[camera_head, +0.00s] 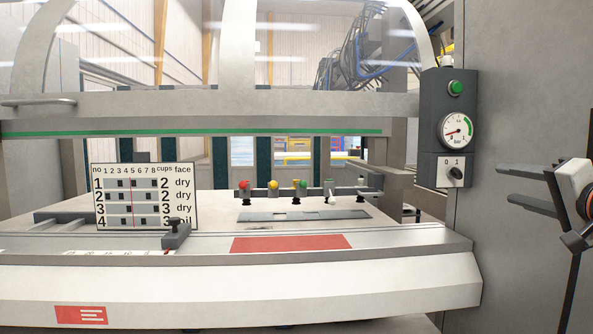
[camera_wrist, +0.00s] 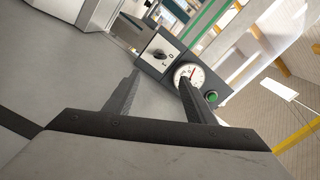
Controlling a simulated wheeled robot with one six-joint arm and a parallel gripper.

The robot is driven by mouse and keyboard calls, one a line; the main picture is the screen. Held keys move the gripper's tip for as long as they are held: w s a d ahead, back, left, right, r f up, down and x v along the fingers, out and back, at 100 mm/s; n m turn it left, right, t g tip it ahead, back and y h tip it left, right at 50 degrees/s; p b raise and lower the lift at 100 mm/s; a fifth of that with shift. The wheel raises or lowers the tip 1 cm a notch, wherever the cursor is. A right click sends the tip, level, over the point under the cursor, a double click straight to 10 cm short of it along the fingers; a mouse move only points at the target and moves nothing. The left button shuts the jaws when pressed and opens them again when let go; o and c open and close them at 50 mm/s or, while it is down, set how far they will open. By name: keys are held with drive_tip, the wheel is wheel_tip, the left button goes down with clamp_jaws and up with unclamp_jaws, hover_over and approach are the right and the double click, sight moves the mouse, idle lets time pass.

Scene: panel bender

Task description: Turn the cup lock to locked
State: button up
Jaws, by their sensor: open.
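No part is labelled as a cup lock, and I cannot tell which one it is. A rotary switch (camera_head: 456,174) marked 0 and 1 sits low on a dark control box at the right. It also shows in the wrist view (camera_wrist: 159,54); its exact setting is too small to read. A bar of suction cups with coloured tops (camera_head: 300,188) lies across the machine table. A small dark clamp (camera_head: 176,235) sits on the front scale. My gripper (camera_head: 504,184) is open and empty, right of the control box and apart from it; its fingers (camera_wrist: 159,76) point toward the box.
Above the switch are a pressure gauge (camera_head: 457,131) and a green button (camera_head: 455,88). A chart board (camera_head: 145,196) stands at the left. A grey panel (camera_head: 520,80) is behind my gripper. A clear guard (camera_head: 310,45) hangs over the table.

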sight(462, 174)
drive_tip(key=w, duration=1.7)
drive_tip(key=c, duration=1)
